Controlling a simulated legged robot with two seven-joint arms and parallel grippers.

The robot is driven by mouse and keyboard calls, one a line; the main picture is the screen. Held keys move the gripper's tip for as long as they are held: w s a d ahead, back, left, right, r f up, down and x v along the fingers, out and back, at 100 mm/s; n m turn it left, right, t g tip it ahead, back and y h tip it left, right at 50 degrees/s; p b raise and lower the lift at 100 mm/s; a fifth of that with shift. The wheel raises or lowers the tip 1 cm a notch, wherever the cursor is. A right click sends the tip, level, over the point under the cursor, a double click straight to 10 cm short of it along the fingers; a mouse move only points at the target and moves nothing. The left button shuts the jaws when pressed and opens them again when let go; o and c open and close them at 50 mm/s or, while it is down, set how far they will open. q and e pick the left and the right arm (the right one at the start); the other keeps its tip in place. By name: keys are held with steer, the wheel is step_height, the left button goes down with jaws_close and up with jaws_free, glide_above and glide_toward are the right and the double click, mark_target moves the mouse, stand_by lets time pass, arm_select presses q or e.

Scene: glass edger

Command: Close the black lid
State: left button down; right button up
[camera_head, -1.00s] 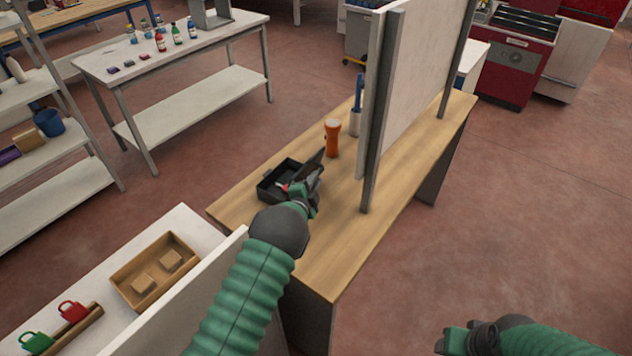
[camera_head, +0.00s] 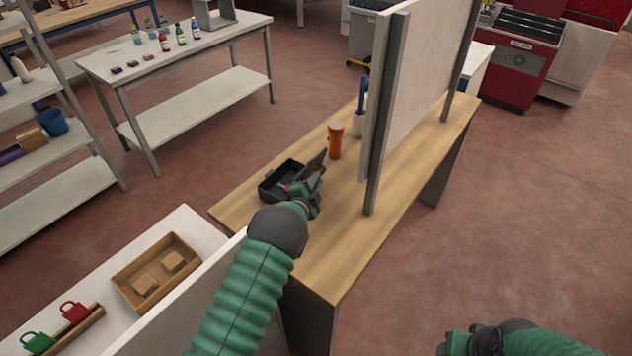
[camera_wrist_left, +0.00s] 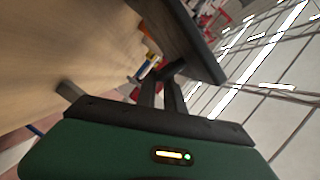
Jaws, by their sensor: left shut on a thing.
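A small black box (camera_head: 270,187) sits on the wooden bench, with its open top facing up. Its black lid (camera_head: 316,163) stands raised at the box's right side; it also shows in the left wrist view (camera_wrist_left: 190,35) as a dark panel across the top. My left gripper (camera_head: 298,190) is at the lid, and its fingers (camera_wrist_left: 164,80) are shut on the lid's edge in the wrist view. The arm and gripper hide part of the box and the lid's lower part. My right gripper (camera_head: 450,343) is low at the bottom right, away from the box; its jaws are unclear.
A wooden tray with blocks (camera_head: 125,283) is at the lower left.

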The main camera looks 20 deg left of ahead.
stand_by(0.4)
arm_select(q)
steer(key=c, duration=1.7)
jaws_free()
steer(key=shift+r, duration=0.1)
steer(key=s+d+r+b, duration=0.1)
steer(key=s, duration=0.4)
steer(key=s+d+r+b, duration=0.2)
steer(key=s, duration=0.3)
steer(key=s+d+r+b, duration=0.1)
steer(key=s+b, duration=0.1)
steer(key=s, duration=0.3)
steer(key=shift+s+d+r, duration=0.1)
steer(key=shift+d+r, duration=0.3)
